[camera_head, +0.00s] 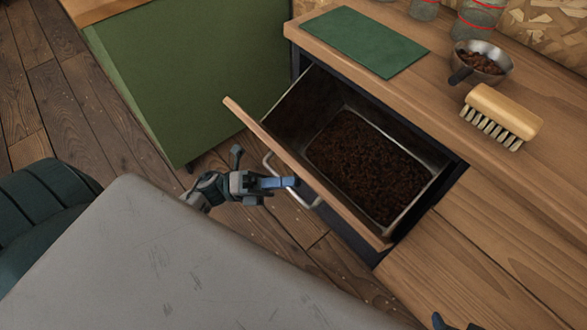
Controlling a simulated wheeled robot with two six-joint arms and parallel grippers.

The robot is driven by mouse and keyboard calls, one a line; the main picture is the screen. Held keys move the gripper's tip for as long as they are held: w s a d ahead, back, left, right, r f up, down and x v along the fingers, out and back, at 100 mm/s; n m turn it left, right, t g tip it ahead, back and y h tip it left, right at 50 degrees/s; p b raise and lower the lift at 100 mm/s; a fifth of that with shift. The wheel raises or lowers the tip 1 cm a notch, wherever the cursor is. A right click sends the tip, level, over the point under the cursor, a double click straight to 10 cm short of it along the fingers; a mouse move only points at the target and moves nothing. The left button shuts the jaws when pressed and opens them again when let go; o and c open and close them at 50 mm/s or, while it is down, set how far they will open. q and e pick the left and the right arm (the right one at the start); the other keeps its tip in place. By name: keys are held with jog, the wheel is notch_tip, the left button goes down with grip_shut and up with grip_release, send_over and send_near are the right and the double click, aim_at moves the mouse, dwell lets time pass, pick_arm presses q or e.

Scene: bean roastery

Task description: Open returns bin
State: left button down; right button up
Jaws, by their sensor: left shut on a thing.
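The returns bin is a drawer with a wooden front (330,190), pulled well out of the wooden counter. Inside it a metal pan (432,178) holds dark brown beans or grounds (365,165). A pale bar handle (308,200) is on the drawer's outer face. My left gripper (286,182) is shut on this handle, near its middle. Its jaws hide part of the bar. Dark tips, seemingly of my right gripper (450,323), show at the bottom edge, and most of it is out of the picture.
On the counter (500,195) are a green mat (365,41), a metal scoop (484,57) with brown contents, a wooden brush (505,110) and glass jars (480,17). A green cabinet (180,75) stands left of the drawer. Wooden floor (70,110) shows at left.

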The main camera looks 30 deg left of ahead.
pick_arm(q)
jog(key=shift+s+a+f, duration=0.25)
jog(key=shift+s+f, duration=0.25)
jog(key=shift+s, duration=0.1)
jog(key=c, duration=1.8)
grip_release()
jog(key=shift+o, duration=0.2)
jog(key=b+v, duration=0.1)
jog(key=v, duration=0.9)
jog(key=shift+a+f, duration=0.15)
jog(key=shift+a, duration=0.25)
jog(key=shift+s, duration=0.1)
